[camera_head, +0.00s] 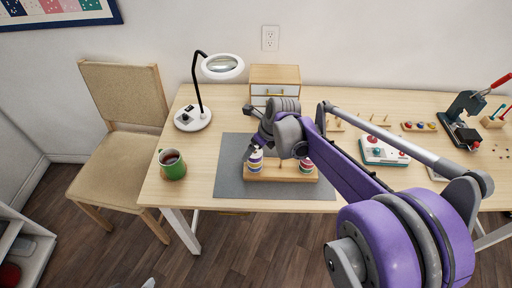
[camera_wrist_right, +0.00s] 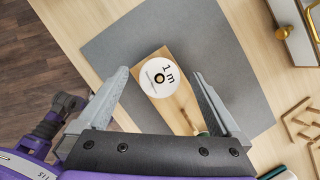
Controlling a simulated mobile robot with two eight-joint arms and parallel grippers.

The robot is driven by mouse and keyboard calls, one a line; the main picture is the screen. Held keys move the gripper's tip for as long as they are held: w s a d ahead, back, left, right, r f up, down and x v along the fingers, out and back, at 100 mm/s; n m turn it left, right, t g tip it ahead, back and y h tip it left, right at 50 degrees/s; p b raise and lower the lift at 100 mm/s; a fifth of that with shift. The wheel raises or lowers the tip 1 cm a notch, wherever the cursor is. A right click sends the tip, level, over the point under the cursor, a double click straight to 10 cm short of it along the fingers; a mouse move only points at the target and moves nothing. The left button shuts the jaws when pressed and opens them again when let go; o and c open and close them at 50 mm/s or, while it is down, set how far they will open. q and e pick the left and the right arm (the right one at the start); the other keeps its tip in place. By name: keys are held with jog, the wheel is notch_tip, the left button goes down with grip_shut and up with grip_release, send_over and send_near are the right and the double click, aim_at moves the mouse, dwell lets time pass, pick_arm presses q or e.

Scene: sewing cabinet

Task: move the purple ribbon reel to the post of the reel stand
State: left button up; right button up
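The wooden reel stand (camera_head: 281,175) lies on the grey mat. At its left end is a stack of reels with a purple ribbon reel (camera_head: 256,155) at the top and a yellow band below. A white disc (camera_wrist_right: 158,77) marked "1 m" tops it in the right wrist view. A red and teal stack (camera_head: 306,166) is at the stand's right end. My right gripper (camera_wrist_right: 160,80) is open over the left stack, fingers spread on either side and apart from the disc. The stand's middle is partly hidden by my arm. Only a grey tip at the bottom edge may be my left gripper (camera_head: 149,283).
The mat's left part is clear.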

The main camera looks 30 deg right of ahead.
jog(key=v, duration=1)
jog(key=shift+r+p, duration=0.4)
jog(key=shift+s, duration=0.1)
jog(key=s+a+f+n+p, duration=0.1)
jog(key=s+a+n, duration=0.3)
jog(key=n, duration=0.6)
jog(key=s+a+f+n+h+p, duration=0.1)
jog(key=s+a+f+n, duration=0.2)
jog(key=s+n, duration=0.4)
jog(key=s+a+f+n+t+p, duration=0.1)
jog(key=s+a+f+n, duration=0.2)
jog(key=n, duration=1.1)
jog(key=shift+s+a+n+h, duration=0.35)
jog(key=shift+s+a, duration=0.55)
jog(key=shift+s, duration=0.5)
jog(key=shift+f, duration=0.15)
